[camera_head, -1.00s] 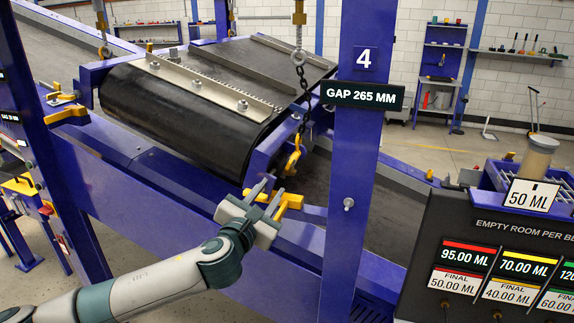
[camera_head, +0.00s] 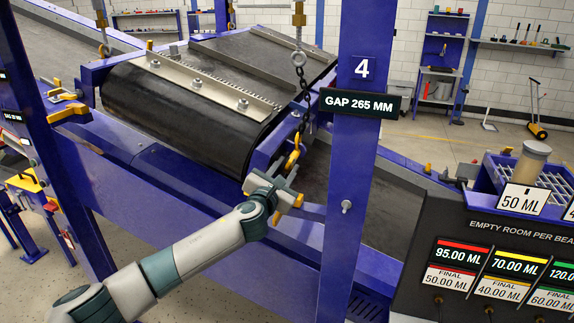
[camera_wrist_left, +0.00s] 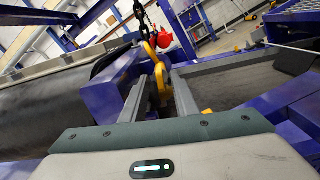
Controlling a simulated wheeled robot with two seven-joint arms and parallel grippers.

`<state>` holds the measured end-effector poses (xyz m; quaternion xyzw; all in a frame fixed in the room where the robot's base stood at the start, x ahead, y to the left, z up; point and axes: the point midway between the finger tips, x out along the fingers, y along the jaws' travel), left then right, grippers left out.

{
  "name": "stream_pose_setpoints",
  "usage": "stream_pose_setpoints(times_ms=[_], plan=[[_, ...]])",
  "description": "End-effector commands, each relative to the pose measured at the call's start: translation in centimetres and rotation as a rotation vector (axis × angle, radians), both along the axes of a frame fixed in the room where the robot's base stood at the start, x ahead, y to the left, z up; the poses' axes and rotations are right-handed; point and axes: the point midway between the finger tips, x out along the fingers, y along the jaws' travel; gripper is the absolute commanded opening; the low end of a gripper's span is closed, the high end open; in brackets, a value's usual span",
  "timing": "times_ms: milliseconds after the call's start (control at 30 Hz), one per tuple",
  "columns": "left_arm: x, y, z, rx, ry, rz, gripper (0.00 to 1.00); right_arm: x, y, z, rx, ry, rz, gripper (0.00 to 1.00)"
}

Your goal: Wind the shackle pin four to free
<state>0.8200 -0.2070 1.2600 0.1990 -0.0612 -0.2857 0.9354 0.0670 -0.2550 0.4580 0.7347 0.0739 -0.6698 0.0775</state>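Beside the post marked 4 (camera_head: 361,68), a yellow shackle (camera_head: 293,160) hangs at the end of a dark chain (camera_head: 304,92), by the corner of the magnet frame. My left gripper (camera_head: 281,187) is just below the shackle, next to a yellow part (camera_head: 299,201) on the blue frame. In the left wrist view, the gripper's two fingers (camera_wrist_left: 160,97) stand apart, with yellow shackle metal (camera_wrist_left: 152,55) ahead of and between them. I cannot make out the pin itself or whether a finger touches it. My right gripper is not in view.
The black belt-covered magnet (camera_head: 190,112) lies left of the shackle, over the conveyor (camera_head: 392,215). A sign on the post reads GAP 265 MM (camera_head: 360,102). A dark panel (camera_head: 490,255) with millilitre labels stands at the right. A red object (camera_wrist_left: 165,39) shows behind the chain.

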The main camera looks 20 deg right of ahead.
Motion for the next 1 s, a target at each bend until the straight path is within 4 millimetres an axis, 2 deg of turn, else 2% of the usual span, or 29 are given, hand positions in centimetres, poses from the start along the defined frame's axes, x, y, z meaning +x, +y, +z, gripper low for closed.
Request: stream_pose_setpoints(times_ms=[500, 533, 633, 1000], plan=[[0.75, -0.56, -0.07, 0.001, 0.001, -0.001, 0.27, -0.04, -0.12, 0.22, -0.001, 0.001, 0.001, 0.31], [0.75, -0.56, -0.07, 0.001, 0.001, -0.001, 0.25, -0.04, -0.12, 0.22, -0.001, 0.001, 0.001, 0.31], [0.74, -0.54, -0.07, 0.001, 0.001, -0.001, 0.01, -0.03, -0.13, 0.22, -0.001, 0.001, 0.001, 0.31], [0.75, -0.54, -0.08, -0.015, 0.012, -0.001, 0.00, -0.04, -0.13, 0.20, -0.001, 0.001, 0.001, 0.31]])
